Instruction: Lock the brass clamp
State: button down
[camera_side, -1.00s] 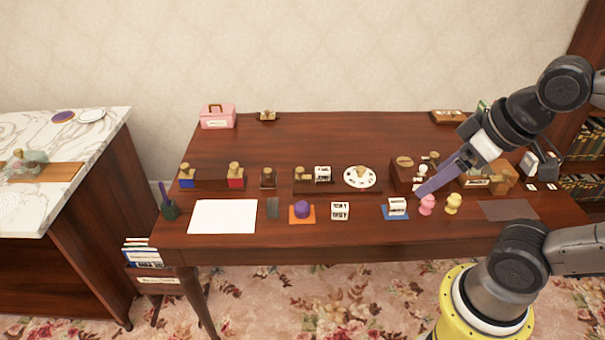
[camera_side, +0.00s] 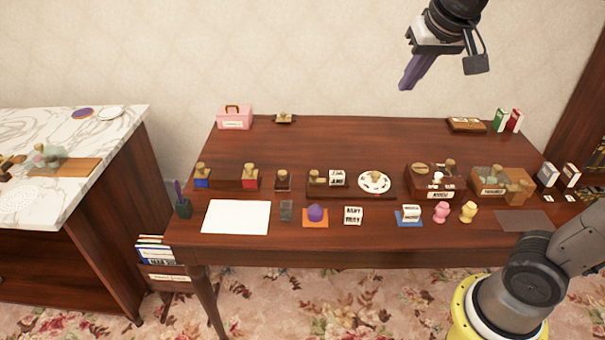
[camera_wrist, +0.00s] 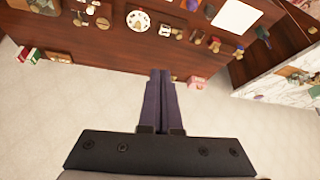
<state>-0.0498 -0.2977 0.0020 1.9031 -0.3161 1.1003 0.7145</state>
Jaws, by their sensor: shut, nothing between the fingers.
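A small brass-coloured fitting (camera_side: 284,118) sits on the back edge of the desk, right of a pink box. It looks like the brass clamp, but it is too small to tell whether its lever is open or locked. In the wrist view, a small part of it (camera_wrist: 174,78) shows just beyond my fingertips, partly hidden by them. My gripper (camera_side: 405,86) is shut and empty, raised in the air above and behind the desk's back edge, well right of the fitting. Its purple fingers (camera_wrist: 161,72) lie together in the wrist view.
The pink box (camera_side: 234,119) stands left of the fitting. Stamps, a white plate (camera_side: 374,182), wooden boxes (camera_side: 436,183) and a white sheet (camera_side: 236,217) fill the desk's front half. A wooden tray (camera_side: 466,125) lies at back right. The desk's back middle is clear.

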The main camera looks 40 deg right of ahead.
aim_at(318, 178)
jog(key=w+a+f+m+g+h, duration=0.15)
jog(key=w+f, duration=0.25)
jog(key=w, duration=0.8)
jog(key=w+f+m+g+h, duration=0.15)
jog(key=w+f, duration=0.25)
jog(key=w, duration=0.8)
jog(key=w+a+f+n, duration=0.1)
jog(key=w+a+f, duration=0.2)
jog(key=f, duration=0.8)
jog(key=w+a+f+n+g+h, duration=0.1)
jog(key=w+a+f, duration=0.1)
jog(key=f, duration=1)
jog(key=shift+w+a, duration=0.4)
jog(key=shift+w, duration=0.1)
jog(key=shift+f, duration=0.1)
jog(key=x, duration=0.9)
jog(key=shift+s+d+f, duration=0.1)
jog(key=shift+d, duration=0.15)
jog(key=d, duration=0.1)
jog(key=s+d, duration=0.1)
jog(key=shift+s+d+f, duration=0.1)
jog(key=shift+d+f, duration=0.05)
jog(key=shift+d, duration=0.2)
jog(key=shift+s+d, duration=0.3)
jog(key=shift+d, duration=0.25)
